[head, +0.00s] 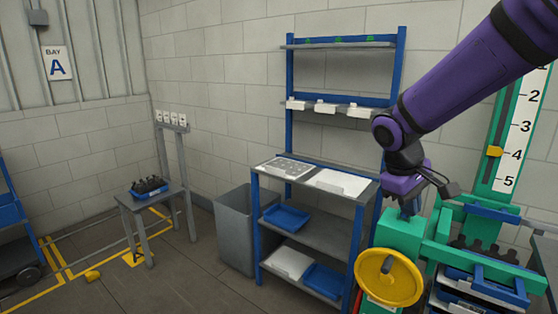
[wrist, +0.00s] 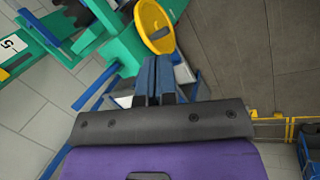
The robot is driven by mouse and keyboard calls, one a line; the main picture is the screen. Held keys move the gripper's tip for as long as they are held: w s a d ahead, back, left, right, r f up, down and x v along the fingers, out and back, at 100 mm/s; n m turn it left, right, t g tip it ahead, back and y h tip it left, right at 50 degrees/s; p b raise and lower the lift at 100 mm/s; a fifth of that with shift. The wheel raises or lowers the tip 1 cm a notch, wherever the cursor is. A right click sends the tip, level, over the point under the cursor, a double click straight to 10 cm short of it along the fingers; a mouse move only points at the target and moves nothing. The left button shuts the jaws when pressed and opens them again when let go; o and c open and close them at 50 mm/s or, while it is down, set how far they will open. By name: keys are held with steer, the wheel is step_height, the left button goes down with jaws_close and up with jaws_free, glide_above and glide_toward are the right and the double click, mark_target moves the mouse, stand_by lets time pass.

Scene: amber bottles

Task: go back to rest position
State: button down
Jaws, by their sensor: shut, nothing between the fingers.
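My gripper (head: 408,212) hangs from the purple arm at the right of the head view, fingers down. It is in front of or above the green frame of a machine (head: 400,240); I cannot tell whether they touch. In the wrist view the blue fingers of my gripper (wrist: 154,72) are together, with nothing between them. The machine's yellow handwheel (head: 388,277) is just below and left of the gripper in the head view. The yellow handwheel also shows beyond the fingertips in the wrist view (wrist: 154,26). No amber bottle can be made out.
A blue and grey shelf bench (head: 315,232) stands left of the machine, with trays on its shelves. A grey bin (head: 233,232) is beside it. A small table (head: 160,199) with a blue tray (head: 149,194) of dark items stands farther left. Open floor lies in front.

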steer(key=s+d+r+m+t+y, duration=0.1)
steer(key=s+r+m+t+y, duration=0.1)
steer(key=s, duration=0.8)
steer(key=s+d+r+m+t+y, duration=0.2)
steer(key=s+r, duration=0.5)
steer(key=s, duration=0.4)
steer(key=shift+s+r+m+t, duration=0.15)
steer(key=shift+s+m+t, duration=0.15)
steer(key=shift+m, duration=0.6)
